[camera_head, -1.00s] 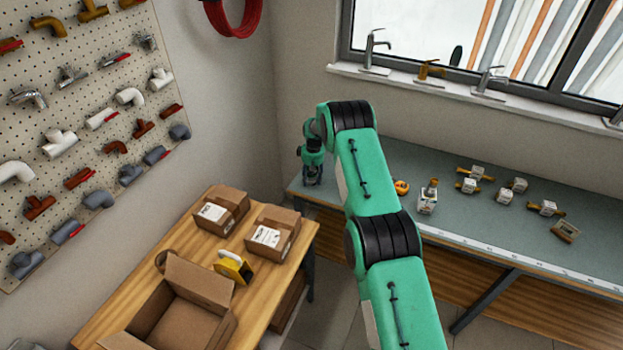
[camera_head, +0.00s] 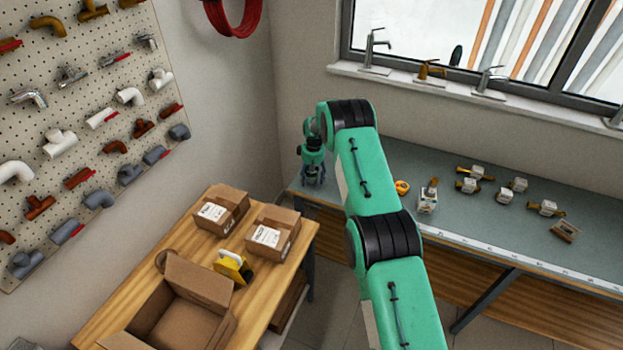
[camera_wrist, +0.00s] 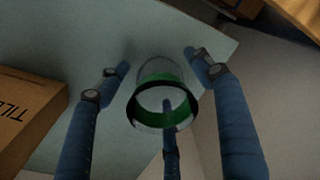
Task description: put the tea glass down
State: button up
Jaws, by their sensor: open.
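The tea glass (camera_wrist: 152,92), clear with a green band, shows in the wrist view with its open mouth toward the camera. It appears to stand on the grey-green bench top (camera_wrist: 80,45), close to the bench edge. My gripper (camera_wrist: 157,66) is open. In the head view my gripper (camera_head: 313,182) is low over the left end of the bench (camera_head: 390,160). The glass cannot be made out there.
A cardboard box (camera_wrist: 30,112) is at the left in the wrist view. A wooden table (camera_head: 255,293) with boxes stands at front left.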

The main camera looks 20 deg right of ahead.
notch_tip(320, 180, up, 12)
jog(key=b, duration=0.1)
jog(key=shift+s+d+f, duration=0.15)
jog(key=shift+s+f, duration=0.05)
jog(key=shift+s, duration=0.15)
dwell(0.7)
